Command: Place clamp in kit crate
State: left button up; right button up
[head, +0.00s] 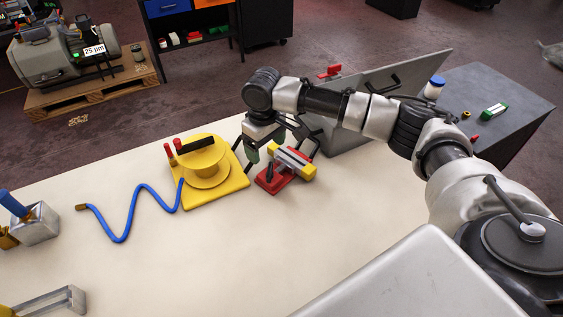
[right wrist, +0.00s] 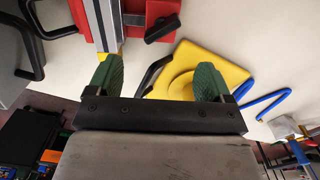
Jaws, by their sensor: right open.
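A red-based device with a black lever and a yellow-and-grey bar, which looks like the clamp (head: 270,182), rests on the pale table. It also shows at the top of the right wrist view (right wrist: 152,22). My right gripper (head: 266,146) is just behind and above it, with its green fingertips spread and nothing between them; the open fingers also show in the right wrist view (right wrist: 157,78). A grey panel with black handles (head: 415,82), perhaps part of the kit crate, stands behind my right arm; its inside is hidden. My left gripper is not in view.
A metal block with a blue handle (head: 38,224) stands at the left edge. A grey cabinet (head: 500,85) carries a blue-capped bottle (head: 434,88). The table's front middle is clear.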

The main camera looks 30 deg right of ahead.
notch_tip(320, 180, down, 5)
jog(key=shift+s+r, duration=0.1)
jog(key=shift+r, duration=0.1)
notch_tip(320, 180, down, 6)
jog(key=shift+r+p, duration=0.15)
jog(key=shift+p, duration=0.7)
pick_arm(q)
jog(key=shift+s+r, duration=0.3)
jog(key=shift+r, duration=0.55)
pick_arm(e)
jog(key=c, duration=1.2)
jog(key=shift+r, duration=0.1)
jog(key=shift+c, duration=0.8)
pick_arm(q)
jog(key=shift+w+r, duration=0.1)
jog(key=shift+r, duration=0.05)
pick_arm(e)
jog(key=shift+r, duration=0.1)
